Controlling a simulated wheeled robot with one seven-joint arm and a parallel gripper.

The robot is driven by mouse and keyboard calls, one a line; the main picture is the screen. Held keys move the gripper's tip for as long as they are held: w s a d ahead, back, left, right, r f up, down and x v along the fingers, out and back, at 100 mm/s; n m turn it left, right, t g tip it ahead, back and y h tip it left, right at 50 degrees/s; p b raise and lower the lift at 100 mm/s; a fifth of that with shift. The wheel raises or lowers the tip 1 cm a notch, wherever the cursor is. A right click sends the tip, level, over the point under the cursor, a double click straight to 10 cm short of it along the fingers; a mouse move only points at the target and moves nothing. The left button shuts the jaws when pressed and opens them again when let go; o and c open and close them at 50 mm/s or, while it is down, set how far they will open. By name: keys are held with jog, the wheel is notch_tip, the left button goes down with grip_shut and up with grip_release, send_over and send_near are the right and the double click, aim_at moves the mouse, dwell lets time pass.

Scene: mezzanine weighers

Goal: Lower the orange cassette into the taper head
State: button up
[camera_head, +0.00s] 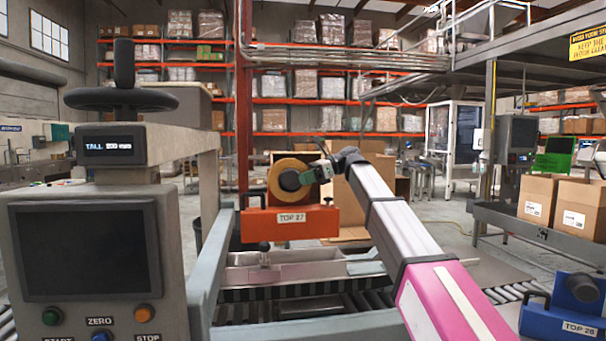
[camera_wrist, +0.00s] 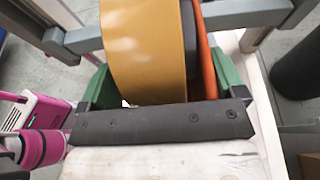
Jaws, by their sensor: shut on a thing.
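The orange cassette (camera_head: 290,224), labelled TOP 27, carries a tan tape roll (camera_head: 284,168) and hangs upright in the middle of the head view. My gripper (camera_head: 312,174) is shut on it near the roll's hub. In the wrist view, the green fingers of my gripper (camera_wrist: 165,78) flank the tape roll (camera_wrist: 148,45), and an orange strip of the cassette (camera_wrist: 207,65) shows beside it. The taper head (camera_head: 300,268), a grey open tray-like housing between the machine's rails, lies below the cassette. The cassette appears above it and apart; its underside is hidden.
A control panel (camera_head: 85,255) with a display reading TALL 200 mm stands at the left. A grey side rail (camera_head: 212,260) runs close left of the cassette. A blue cassette (camera_head: 562,318), labelled TOP 26, sits at the lower right. Cardboard boxes (camera_head: 565,200) stand on the right conveyor.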

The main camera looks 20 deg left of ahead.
aim_at(304, 212)
jog(key=shift+f, duration=6.05)
jog(key=o, duration=1.8)
jog(key=shift+c, duration=0.2)
jog(key=shift+f, duration=0.1)
jog(key=shift+d, duration=0.1)
